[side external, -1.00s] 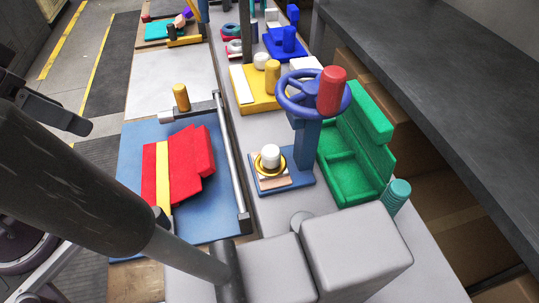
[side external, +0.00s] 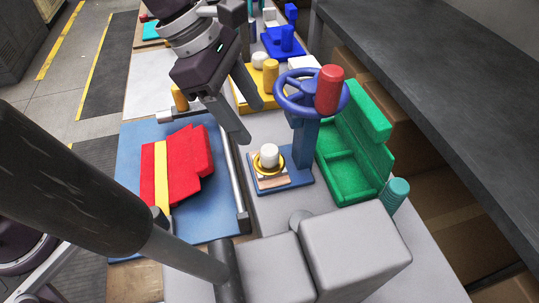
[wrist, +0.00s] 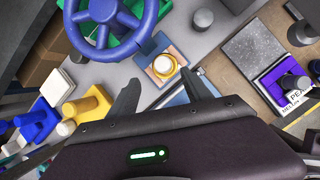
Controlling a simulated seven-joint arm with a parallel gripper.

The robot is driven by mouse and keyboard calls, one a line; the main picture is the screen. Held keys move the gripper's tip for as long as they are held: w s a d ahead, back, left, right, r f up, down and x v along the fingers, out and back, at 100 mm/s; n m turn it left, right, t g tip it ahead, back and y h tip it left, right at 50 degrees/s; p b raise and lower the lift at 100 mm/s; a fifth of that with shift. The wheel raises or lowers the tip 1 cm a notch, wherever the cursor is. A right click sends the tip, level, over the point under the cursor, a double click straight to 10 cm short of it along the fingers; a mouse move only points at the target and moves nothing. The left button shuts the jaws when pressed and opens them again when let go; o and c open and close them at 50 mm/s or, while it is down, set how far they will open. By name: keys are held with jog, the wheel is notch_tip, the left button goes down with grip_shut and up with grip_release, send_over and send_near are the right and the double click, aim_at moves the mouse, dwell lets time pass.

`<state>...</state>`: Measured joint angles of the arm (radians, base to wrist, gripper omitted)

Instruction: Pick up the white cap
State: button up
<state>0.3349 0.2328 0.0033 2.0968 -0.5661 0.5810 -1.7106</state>
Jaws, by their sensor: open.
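The white cap (side external: 269,154) is a short upright cylinder on a gold ring (side external: 256,165), on the small blue base (side external: 295,177) below the blue handwheel. In the wrist view the cap (wrist: 163,64) shows from above, just beyond and between the fingertips. My gripper (side external: 253,121) is open and empty. It hangs over the bench, behind and a little left of the cap in the side view, apart from it. In the wrist view its two fingers (wrist: 160,83) are spread wide. Nothing hides the cap.
A blue handwheel (side external: 283,103) with a red knob (side external: 330,90) stands close to the cap. A green tray (side external: 340,168) is to its right. A blue board (side external: 215,220) with red felt (side external: 190,165) and a metal rail lies to the left. Grey blocks (side external: 355,250) stand in front.

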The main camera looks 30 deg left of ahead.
aim_at(269, 150)
jog(key=shift+n, duration=0.9)
jog(key=x, duration=0.9)
jog(key=shift+s+d, duration=0.2)
grip_shut()
